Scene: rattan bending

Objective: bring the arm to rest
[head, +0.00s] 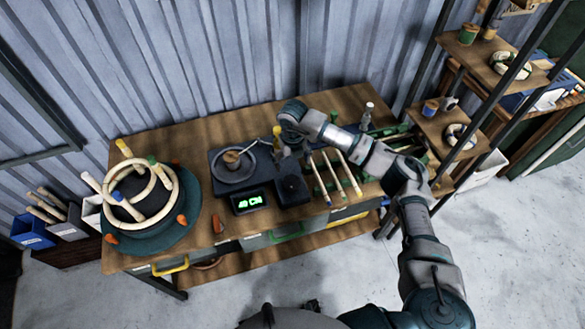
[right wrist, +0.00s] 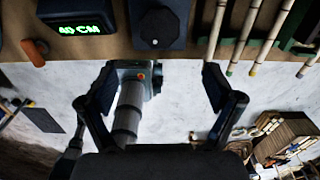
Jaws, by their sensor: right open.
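My right arm (head: 425,235) rises from the lower right, bends at the elbow and reaches left over the workbench. Its gripper (head: 287,140) is above the back middle of the bench, small and dark in the head view, beside the black devices. In the right wrist view the gripper (right wrist: 159,72) has its two fingers spread wide, with nothing held between them. A grey link of my own body shows behind the gap. My left gripper is in neither view.
The wooden workbench (head: 195,135) holds a turntable with pale rings (head: 145,200), a black device with a round plate (head: 235,165), a green display (head: 250,201) reading 40 CM, and several rattan sticks (head: 335,178). A shelf rack (head: 440,130) stands right. Floor in front is clear.

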